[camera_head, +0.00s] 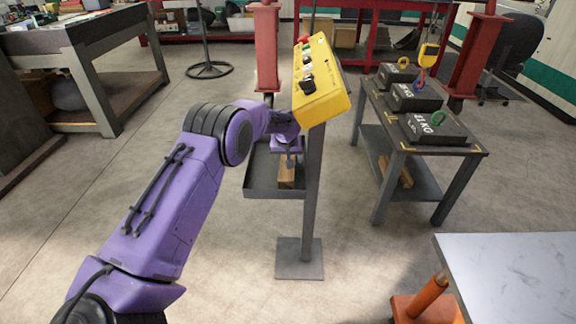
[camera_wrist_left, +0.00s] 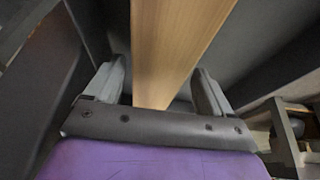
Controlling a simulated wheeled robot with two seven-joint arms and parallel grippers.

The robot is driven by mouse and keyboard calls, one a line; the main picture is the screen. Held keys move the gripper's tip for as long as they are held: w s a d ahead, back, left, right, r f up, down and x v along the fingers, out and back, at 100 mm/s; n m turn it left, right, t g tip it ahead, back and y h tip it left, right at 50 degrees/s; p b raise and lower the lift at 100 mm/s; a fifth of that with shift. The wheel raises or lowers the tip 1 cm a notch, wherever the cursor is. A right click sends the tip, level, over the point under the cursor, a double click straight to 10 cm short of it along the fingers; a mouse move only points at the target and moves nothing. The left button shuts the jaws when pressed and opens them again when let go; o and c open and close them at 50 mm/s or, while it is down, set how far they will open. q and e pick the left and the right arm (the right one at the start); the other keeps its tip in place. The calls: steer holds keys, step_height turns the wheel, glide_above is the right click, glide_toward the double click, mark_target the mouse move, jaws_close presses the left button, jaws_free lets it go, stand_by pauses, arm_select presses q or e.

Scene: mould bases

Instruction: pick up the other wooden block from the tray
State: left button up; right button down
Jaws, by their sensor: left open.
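A wooden block (camera_head: 287,173) lies in the dark grey tray (camera_head: 262,192) on the stand's post. My left gripper (camera_head: 288,155) is over it, at the tray, partly hidden by my wrist. In the left wrist view, the block (camera_wrist_left: 172,45) runs lengthwise between the two fingers of my left gripper (camera_wrist_left: 163,85). The fingers are apart, one on each side, with a gap on both sides. Whether the fingertips reach down beside the block is hard to tell. A second wooden block (camera_head: 398,171) lies on the lower shelf of the right table. My right gripper is not in view.
A yellow control box (camera_head: 322,85) tops the grey post (camera_head: 311,200), close beside my left wrist. The right table (camera_head: 400,130) carries several dark weights (camera_head: 435,128). A pale tabletop (camera_head: 515,275) is at the lower right. Open floor lies around the stand.

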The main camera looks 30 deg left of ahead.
arm_select(q)
steer(key=shift+d, duration=0.15)
steer(key=shift+w, duration=0.15)
steer(key=c, duration=0.4)
steer(key=shift+f, duration=0.1)
steer(key=c, duration=0.6)
steer(key=shift+c, duration=1.4)
